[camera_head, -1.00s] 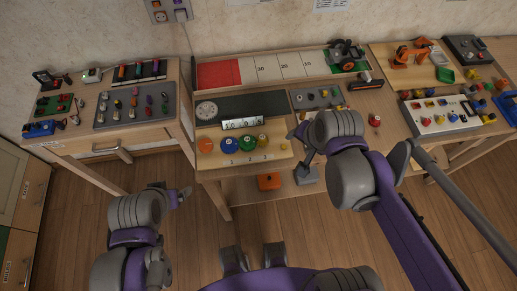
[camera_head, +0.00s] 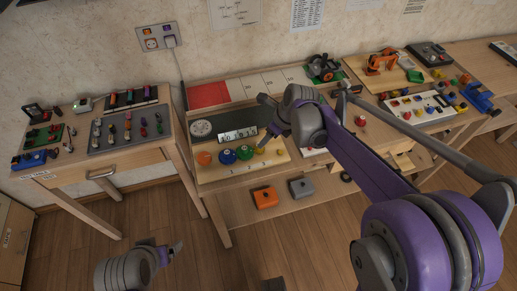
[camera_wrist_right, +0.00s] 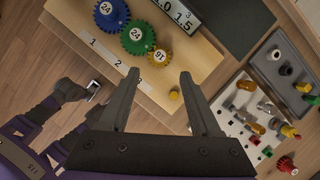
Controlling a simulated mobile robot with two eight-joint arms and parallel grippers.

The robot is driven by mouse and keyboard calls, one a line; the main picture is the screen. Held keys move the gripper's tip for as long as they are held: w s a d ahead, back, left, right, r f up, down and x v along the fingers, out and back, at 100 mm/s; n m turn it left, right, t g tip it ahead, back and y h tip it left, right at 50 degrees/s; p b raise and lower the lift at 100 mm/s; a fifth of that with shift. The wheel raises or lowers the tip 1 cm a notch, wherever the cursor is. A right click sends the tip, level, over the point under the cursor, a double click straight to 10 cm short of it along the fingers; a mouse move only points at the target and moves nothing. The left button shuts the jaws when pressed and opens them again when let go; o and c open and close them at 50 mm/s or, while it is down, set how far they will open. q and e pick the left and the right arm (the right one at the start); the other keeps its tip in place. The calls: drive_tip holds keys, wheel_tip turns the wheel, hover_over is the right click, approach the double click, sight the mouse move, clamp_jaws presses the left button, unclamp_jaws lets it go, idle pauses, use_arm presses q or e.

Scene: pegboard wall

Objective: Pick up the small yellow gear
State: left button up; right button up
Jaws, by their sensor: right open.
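The small yellow gear (camera_wrist_right: 160,56), marked 9T, sits on the light wooden gear board (camera_wrist_right: 189,62) beside the green gear (camera_wrist_right: 137,37). In the head view the yellow gear (camera_head: 261,149) is partly hidden by my right arm. My right gripper (camera_wrist_right: 160,74) is open and empty. In the wrist view the yellow gear appears just beyond and between its fingertips; I cannot tell the height gap. In the head view my right gripper (camera_head: 263,115) is over the board's right part. My left gripper (camera_head: 176,248) is low, in front of the tables, its jaw gap unclear.
A blue gear (camera_wrist_right: 111,14) and an orange gear (camera_head: 204,158) share the board. A number display (camera_head: 237,134) stands just behind the gears. A grey tray of small parts (camera_wrist_right: 285,65) lies to the right. Orange (camera_head: 264,197) and grey boxes sit on the shelf below.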

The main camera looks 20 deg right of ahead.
drive_tip(key=x, duration=0.6)
drive_tip(key=shift+w+a+f, duration=0.1)
drive_tip(key=shift+w+a, duration=0.2)
clamp_jaws()
